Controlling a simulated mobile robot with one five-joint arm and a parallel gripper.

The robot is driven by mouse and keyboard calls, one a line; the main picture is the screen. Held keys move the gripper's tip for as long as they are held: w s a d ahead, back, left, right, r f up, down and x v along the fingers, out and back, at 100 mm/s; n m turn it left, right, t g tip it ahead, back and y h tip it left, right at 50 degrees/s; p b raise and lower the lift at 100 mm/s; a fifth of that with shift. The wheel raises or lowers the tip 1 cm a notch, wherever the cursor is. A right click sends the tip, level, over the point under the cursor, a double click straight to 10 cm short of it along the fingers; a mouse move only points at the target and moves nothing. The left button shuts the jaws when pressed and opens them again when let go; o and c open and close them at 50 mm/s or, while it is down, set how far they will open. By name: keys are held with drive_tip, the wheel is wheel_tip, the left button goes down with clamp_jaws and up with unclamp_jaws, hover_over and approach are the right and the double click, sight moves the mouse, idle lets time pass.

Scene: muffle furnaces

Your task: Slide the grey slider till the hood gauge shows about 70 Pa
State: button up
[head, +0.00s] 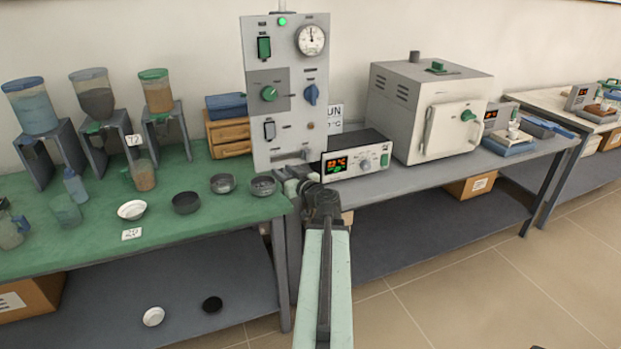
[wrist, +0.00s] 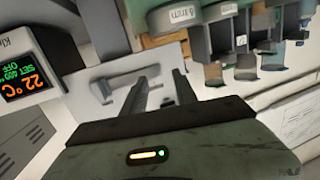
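The light grey control panel (head: 285,135) stands upright at the bench junction. Its round hood gauge (head: 311,40) is at the top right; its reading is too small to make out. In the wrist view, a grey part that looks like the slider (wrist: 108,78) lies on the panel's pale face, just beyond and left of my fingertips. My gripper (head: 291,177) is at the panel's lower edge in the head view. In the wrist view my gripper (wrist: 160,78) has its two dark fingers apart with nothing between them. I cannot tell whether a finger touches the slider.
A controller with a lit display (head: 355,158) stands close right of my gripper, and a furnace (head: 425,105) behind it. Dark dishes (head: 222,183) sit on the green bench at left. The panel also carries a green knob (head: 269,93), a blue knob (head: 311,94) and switches.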

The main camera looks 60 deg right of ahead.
sight(308, 156)
drive_tip(key=s+d+m+h, duration=0.2)
drive_tip(key=s+d+h, duration=0.2)
drive_tip(key=s+d, duration=0.4)
drive_tip(key=shift+g, duration=0.4)
drive_tip(key=x, duration=0.7)
drive_tip(key=shift+w+a+r+b, duration=0.15)
drive_tip(key=shift+w+b, duration=0.1)
drive_tip(key=shift+b, duration=0.15)
drive_tip(key=shift+c, duration=0.3)
clamp_jaws()
drive_tip(key=shift+s, duration=0.1)
